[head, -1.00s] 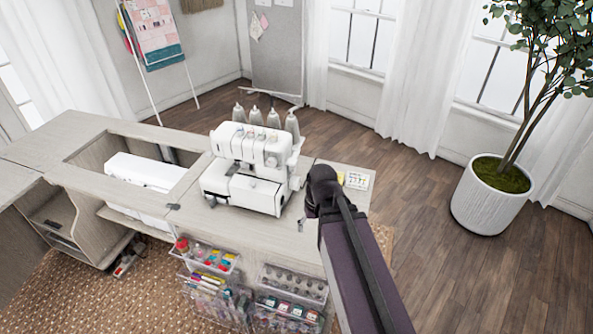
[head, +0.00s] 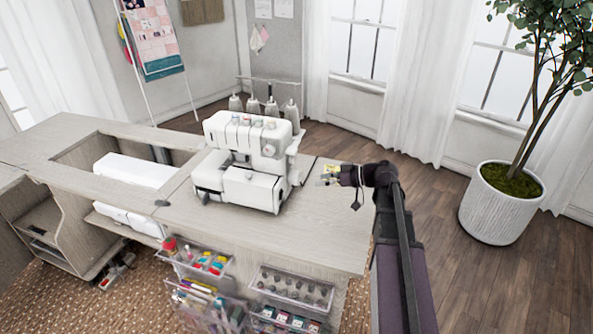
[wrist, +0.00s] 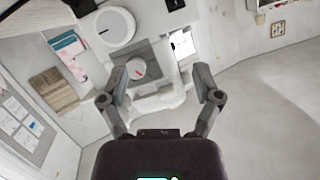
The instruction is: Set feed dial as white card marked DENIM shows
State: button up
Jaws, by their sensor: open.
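The white sewing machine (head: 245,165) stands on the cabinet top. In the wrist view its side fills the upper middle, with a large white dial (wrist: 115,27) bearing a dark line. Below it, a smaller pale dial (wrist: 136,69) with a red mark sits on a grey plate. I cannot tell which is the feed dial. My gripper (wrist: 160,84) is open and empty, its fingers apart, with the smaller dial between them in the picture, nearer the left finger. In the head view the gripper (head: 347,174) points left toward the machine's right side. A small white-and-yellow piece (head: 328,171) shows by its tip; any DENIM marking is unreadable.
The cabinet top (head: 320,225) is clear in front of my gripper. A second white machine (head: 135,171) lies in the cabinet's recess. Clear bins (head: 290,287) hang on the front. A potted tree (head: 503,200) stands at the right on open floor.

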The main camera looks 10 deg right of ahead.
aim_at(295, 159)
jog(key=w+d+r+n+t+y+b, duration=0.2)
jog(key=d, duration=0.4)
jog(key=shift+w+t, duration=0.25)
jog(key=shift+t, duration=0.15)
jog(key=shift+w+a, duration=0.1)
jog(key=shift+x, duration=6.8)
jog(key=shift+r, duration=0.15)
grip_shut()
